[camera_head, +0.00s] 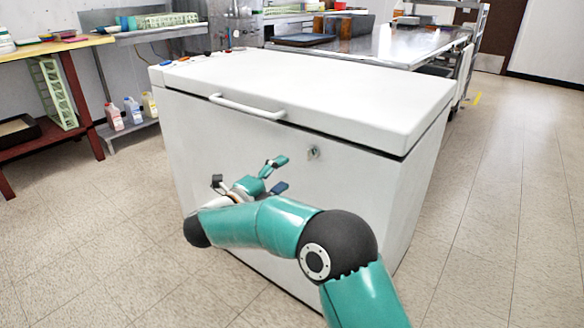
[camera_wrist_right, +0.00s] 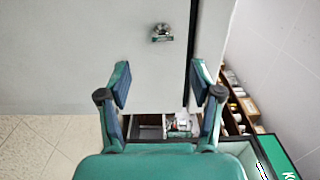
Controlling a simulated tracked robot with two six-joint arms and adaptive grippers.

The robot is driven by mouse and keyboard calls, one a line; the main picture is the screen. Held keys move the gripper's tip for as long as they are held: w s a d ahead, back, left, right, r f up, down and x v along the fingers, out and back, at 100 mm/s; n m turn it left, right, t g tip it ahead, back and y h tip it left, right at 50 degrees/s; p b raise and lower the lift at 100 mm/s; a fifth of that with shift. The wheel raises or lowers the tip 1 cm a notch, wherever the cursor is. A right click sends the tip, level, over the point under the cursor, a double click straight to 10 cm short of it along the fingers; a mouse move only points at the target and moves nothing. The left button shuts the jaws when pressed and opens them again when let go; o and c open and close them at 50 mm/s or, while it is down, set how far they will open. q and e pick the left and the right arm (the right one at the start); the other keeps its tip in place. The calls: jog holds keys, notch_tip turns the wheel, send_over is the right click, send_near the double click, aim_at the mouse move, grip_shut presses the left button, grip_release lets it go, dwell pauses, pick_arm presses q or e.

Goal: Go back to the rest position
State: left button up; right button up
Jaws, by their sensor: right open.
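A large white chest freezer (camera_head: 400,105) stands in front of me with its lid down. A bar handle (camera_head: 247,106) runs along the lid's front edge. A small round lock (camera_head: 314,152) sits on the front face, and it also shows in the right wrist view (camera_wrist_right: 161,33). My right gripper (camera_head: 280,174) is in front of the freezer's front face, left of and a little below the lock. Its two fingers stand apart in the right wrist view (camera_wrist_right: 162,86), with nothing between them. My left gripper is not in view.
A wooden table (camera_head: 60,46) with a red lower shelf is at the left. Several bottles (camera_head: 132,108) stand on a low shelf beside it. A steel table (camera_head: 395,45) is behind the freezer. The tiled floor (camera_head: 500,200) at the right is clear.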

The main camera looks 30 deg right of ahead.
jog(key=shift+s+a, duration=0.25)
jog(key=shift+a, duration=0.35)
